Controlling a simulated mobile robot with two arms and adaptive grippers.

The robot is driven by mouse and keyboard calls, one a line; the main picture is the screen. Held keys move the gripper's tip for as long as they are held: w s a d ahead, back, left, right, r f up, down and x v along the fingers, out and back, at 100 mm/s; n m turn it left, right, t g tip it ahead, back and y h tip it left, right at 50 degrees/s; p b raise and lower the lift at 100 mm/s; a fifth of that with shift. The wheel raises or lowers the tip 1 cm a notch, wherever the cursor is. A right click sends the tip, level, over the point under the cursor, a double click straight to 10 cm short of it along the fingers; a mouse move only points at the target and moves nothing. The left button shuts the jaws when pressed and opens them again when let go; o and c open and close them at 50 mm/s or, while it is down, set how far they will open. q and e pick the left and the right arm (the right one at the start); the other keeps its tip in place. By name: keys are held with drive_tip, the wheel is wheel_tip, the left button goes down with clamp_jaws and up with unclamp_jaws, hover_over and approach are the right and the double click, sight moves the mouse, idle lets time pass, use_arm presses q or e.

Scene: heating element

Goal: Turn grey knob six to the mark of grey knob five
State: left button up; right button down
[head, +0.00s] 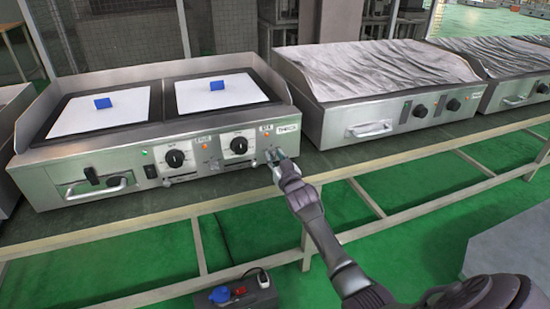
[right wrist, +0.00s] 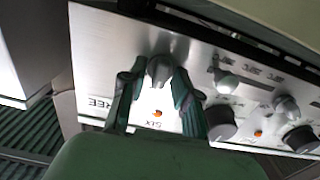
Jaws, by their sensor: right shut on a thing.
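Grey knob six (right wrist: 159,68) sits on the steel front panel of the left griddle, in line with the "SIX" label (right wrist: 157,141), which looks upside down in the right wrist view. My right gripper (right wrist: 158,82) is shut on this knob, one finger on each side. In the head view, my right gripper (head: 278,158) is at the right part of that panel and hides most of the knob. Two more grey parts (right wrist: 226,83) (right wrist: 287,106) stick out farther along the panel; I cannot tell which is grey knob five, or read its mark. My left gripper is out of view.
Black dials (head: 239,146) (head: 175,158) and orange lights (head: 267,135) are on the same panel. The griddle carries white sheets (head: 222,92) with blue blocks (head: 217,85). A second griddle (head: 384,125) stands at right. A metal table frame (head: 200,245) runs below.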

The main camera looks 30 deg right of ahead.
drive_tip(key=shift+n, duration=0.3)
drive_tip(key=n+p, duration=0.1)
drive_tip(key=n, duration=0.1)
drive_tip(key=shift+n, duration=0.3)
drive_tip(key=n, duration=0.2)
drive_tip(key=shift+n+p, duration=0.3)
drive_tip(key=shift+n, duration=0.1)
drive_tip(key=shift+a+f+n, duration=0.1)
drive_tip(key=shift+n, duration=2.4)
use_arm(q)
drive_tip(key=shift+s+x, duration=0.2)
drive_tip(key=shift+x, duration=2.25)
use_arm(e)
drive_tip(key=shift+n, duration=0.6)
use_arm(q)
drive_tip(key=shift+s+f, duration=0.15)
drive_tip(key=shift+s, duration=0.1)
